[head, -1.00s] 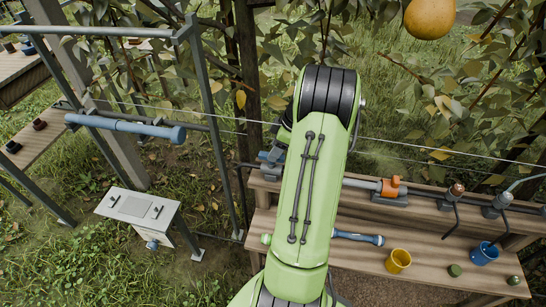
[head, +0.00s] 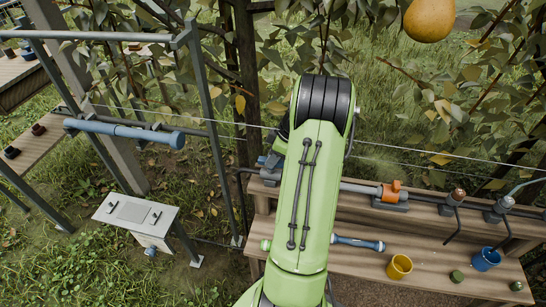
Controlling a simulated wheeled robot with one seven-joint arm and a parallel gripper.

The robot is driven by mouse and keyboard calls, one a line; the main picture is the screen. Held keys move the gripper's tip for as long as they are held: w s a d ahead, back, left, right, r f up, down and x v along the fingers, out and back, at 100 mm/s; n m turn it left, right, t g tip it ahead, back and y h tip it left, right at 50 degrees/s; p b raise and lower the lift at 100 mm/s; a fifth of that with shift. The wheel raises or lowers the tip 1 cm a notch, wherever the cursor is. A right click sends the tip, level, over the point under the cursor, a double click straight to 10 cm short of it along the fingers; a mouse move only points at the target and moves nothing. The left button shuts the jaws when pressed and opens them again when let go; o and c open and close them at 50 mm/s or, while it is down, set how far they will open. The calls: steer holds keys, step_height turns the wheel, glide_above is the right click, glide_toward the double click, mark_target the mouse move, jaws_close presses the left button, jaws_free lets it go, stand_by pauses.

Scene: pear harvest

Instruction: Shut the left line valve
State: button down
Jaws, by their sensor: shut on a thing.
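A grey pipe line runs along the back of a wooden bench on the right. An orange valve (head: 391,191) sits on this line, just right of my arm. A blue-grey fitting (head: 270,164) shows at the left edge of my arm, partly hidden by it. I cannot tell which of these is the left line valve, or whether either is open or shut. My green arm reaches up the middle of the view. My gripper is hidden behind the arm.
The bench (head: 345,262) holds a blue-handled tool (head: 360,243), a yellow cup (head: 399,267) and a blue cup (head: 486,260). Copper-topped (head: 457,196) and grey fittings stand farther right. A white box (head: 135,212) and a blue pipe (head: 125,131) are left. A pear (head: 429,20) hangs upper right.

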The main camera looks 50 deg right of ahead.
steer(key=shift+m, duration=0.3)
steer(key=m+h+b, duration=0.1)
steer(key=m, duration=0.2)
steer(key=shift+a+m+t+h, duration=0.1)
steer(key=shift+m+t+h, duration=0.2)
steer(key=shift+m+h, duration=0.1)
steer(key=m+h, duration=0.1)
steer(key=m, duration=0.1)
steer(key=m+b, duration=0.1)
steer(key=m, duration=0.1)
steer(key=shift+a+m+h, duration=0.15)
steer(key=shift+m+h, duration=0.15)
steer(key=shift+h, duration=0.1)
steer(key=m+g+h, duration=0.1)
steer(key=m, duration=0.3)
steer(key=shift+w+a+b, duration=0.1)
steer(key=shift+b, duration=0.25)
steer(key=shift+w+m+g+h, duration=0.1)
steer(key=shift+m+g+h, duration=0.3)
steer(key=shift+m, duration=0.8)
steer(key=shift+m+g+h, duration=0.3)
steer(key=shift+m+g, duration=0.2)
steer(key=shift+m, duration=0.7)
steer(key=c, duration=1)
jaws_free()
steer(key=shift+o, duration=0.2)
steer(key=shift+r, duration=0.1)
